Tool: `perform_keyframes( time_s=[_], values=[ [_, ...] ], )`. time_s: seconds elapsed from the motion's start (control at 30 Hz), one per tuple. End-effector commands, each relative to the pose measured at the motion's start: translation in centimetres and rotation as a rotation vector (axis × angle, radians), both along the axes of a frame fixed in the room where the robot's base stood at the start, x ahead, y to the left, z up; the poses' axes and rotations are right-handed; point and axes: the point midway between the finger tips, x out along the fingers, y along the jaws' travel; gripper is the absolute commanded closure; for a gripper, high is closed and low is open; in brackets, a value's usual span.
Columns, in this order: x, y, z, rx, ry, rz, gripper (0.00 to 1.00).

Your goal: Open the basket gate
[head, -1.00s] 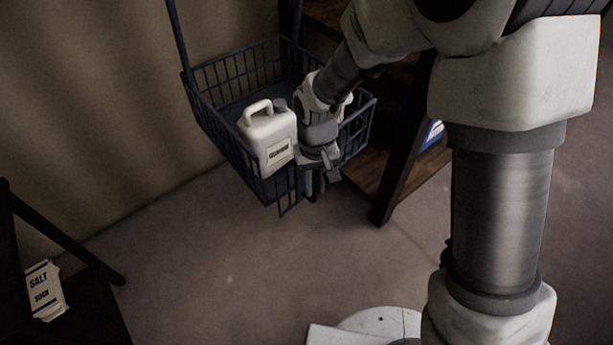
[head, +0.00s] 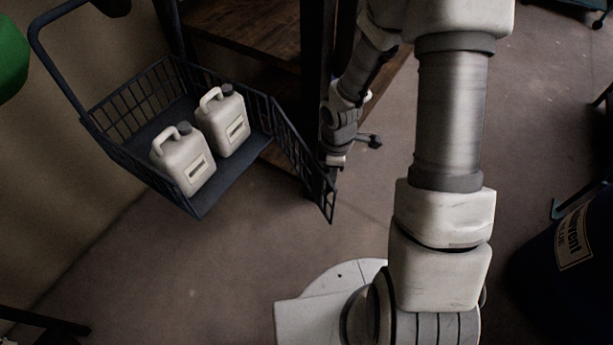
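The dark wire basket (head: 118,100) hangs at the left with two white jugs, a left jug (head: 183,160) and a right jug (head: 222,120), upright on its floor. Its gate (head: 302,156) stands swung outward at the right, leaving the front right side of the basket open. My gripper (head: 331,180) points down at the outer end of the gate, touching it or just beside it. The fingers are small, dark and partly merged with the gate bars, so I cannot tell whether they grip it.
A dark wooden shelf (head: 240,25) with a dark post stands behind the basket. A dark blue drum (head: 560,260) with a label stands at the right. A green object (head: 10,58) shows at the left edge. The floor (head: 200,270) in front of the basket is clear.

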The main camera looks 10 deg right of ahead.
Motion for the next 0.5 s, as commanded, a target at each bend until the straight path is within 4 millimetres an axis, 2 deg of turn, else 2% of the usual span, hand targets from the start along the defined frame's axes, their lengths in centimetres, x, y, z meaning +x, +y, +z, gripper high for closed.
perform_keyframes(
  time_s=[0.03, 0.2, 0.5],
  values=[
    [0.6, -1.2, 0.7, 0.002, 0.004, 0.035, 1.0],
    [3.1, -4.7, 0.7, 0.002, 0.003, 0.197, 1.0],
    [8.1, -9.0, 0.4, 0.001, -0.001, 0.454, 1.0]
  ],
)
